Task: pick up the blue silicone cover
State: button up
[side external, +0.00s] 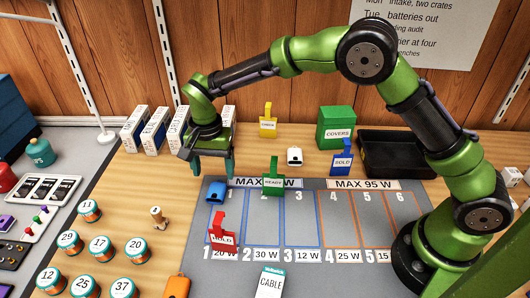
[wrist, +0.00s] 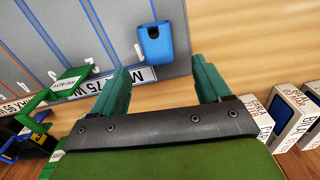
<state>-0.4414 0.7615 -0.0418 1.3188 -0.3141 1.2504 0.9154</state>
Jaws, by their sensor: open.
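The blue silicone cover (side external: 216,192) lies on the grey mat (side external: 260,207) at the top left, near the slot marked 1. It also shows in the wrist view (wrist: 156,43), at the mat's edge, beyond the fingertips and between their lines. My gripper (side external: 209,163) is open and empty, held above and behind the cover. Its two teal fingers show in the wrist view (wrist: 162,80). The fingers are apart from the cover.
A red HOLD stand (side external: 221,234) and a green READY stand (side external: 273,180) are on the mat. White boxes (side external: 154,127) stand behind to the left. A white item (side external: 294,156), a green COVERS box (side external: 336,127) and a black tray (side external: 392,155) are at the back.

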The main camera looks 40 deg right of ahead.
aim_at(216, 190)
jog(key=f, duration=0.3)
jog(key=s+f, duration=0.1)
jog(key=shift+a+f, duration=0.3)
jog(key=shift+f, duration=0.6)
jog(key=c, duration=1.1)
